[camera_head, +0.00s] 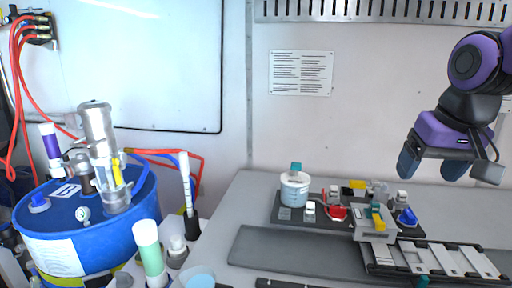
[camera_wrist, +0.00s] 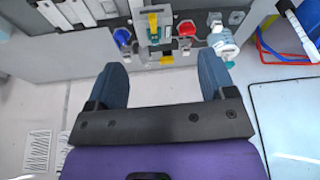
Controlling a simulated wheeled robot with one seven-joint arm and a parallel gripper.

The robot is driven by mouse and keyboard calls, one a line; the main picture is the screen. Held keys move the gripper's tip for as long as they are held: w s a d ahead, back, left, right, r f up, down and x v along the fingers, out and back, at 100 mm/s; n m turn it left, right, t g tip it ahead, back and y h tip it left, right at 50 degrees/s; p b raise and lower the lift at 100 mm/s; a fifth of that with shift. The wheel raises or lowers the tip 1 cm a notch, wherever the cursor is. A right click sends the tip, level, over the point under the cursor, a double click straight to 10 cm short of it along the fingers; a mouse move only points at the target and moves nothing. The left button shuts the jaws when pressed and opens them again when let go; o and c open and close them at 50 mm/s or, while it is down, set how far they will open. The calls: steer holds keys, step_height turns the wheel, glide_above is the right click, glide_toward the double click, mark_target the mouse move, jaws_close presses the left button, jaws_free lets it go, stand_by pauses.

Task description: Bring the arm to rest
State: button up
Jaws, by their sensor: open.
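My gripper (camera_head: 433,164) hangs at the right of the head view, above the right part of the bench and clear of everything on it. Its two blue-grey fingers are spread apart with nothing between them. In the wrist view my gripper (camera_wrist: 163,80) also shows open and empty, with the bench fixture beyond the fingertips. My purple and black arm comes in from the right edge of the head view.
A dark base plate (camera_head: 288,213) on the bench (camera_head: 222,216) carries a white-lidded jar (camera_head: 295,190), a red part (camera_head: 336,212) and a blue cone (camera_head: 407,216). A slotted rack (camera_head: 430,262) lies at front right. A blue drum (camera_head: 75,225) with a metal pump stands left.

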steer(key=s+d+f+t, duration=0.1)
steer(key=s, duration=0.9)
steer(key=shift+n+t, duration=0.3)
steer(key=shift+n, duration=0.1)
